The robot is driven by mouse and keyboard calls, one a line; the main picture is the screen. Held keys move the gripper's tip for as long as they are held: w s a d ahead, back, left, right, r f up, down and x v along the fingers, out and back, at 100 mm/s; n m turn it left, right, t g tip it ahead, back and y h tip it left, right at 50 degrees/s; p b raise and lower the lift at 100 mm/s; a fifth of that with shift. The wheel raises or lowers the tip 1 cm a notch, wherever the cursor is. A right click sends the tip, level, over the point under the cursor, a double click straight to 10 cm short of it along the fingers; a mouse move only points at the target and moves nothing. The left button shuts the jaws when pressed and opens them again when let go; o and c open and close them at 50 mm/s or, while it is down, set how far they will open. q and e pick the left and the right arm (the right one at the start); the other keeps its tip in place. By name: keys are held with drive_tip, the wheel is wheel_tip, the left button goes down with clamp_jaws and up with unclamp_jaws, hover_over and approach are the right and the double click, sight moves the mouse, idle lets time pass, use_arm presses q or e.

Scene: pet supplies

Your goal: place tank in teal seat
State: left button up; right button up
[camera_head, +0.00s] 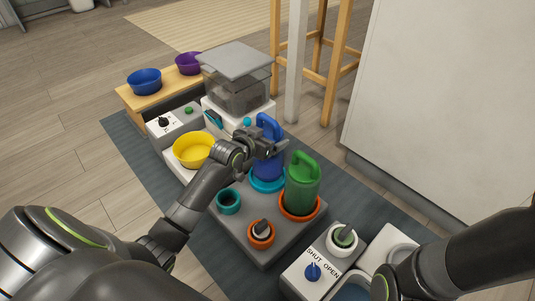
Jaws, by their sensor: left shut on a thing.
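A blue tank (268,163) with a loop handle stands upright over the teal seat ring (268,187) on a grey base (240,226). Its bottom is at or just above the ring; I cannot tell whether it rests in it. My left gripper (278,147) is shut on the blue tank from the left, covering part of its front. A green tank (302,187) with a loop handle stands in the orange seat ring (299,210) to the right. My right arm comes in at the lower right, but its gripper fingers are not in view.
A small teal cup (228,201) and an orange cup (261,235) with a dark knob are on the base's near side. A yellow bowl (193,149) and a lidded clear bin (237,90) stand behind. A SHUT/OPEN panel (311,272) is at the front right.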

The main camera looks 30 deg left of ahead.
sight(270, 169)
use_arm(q)
wheel_tip(270, 169, down, 4)
drive_tip(key=b, duration=0.2)
drive_tip(key=shift+b, duration=0.4)
drive_tip(key=shift+f, duration=0.1)
drive_tip(key=o, duration=1.2)
drive_tip(key=shift+c, duration=0.2)
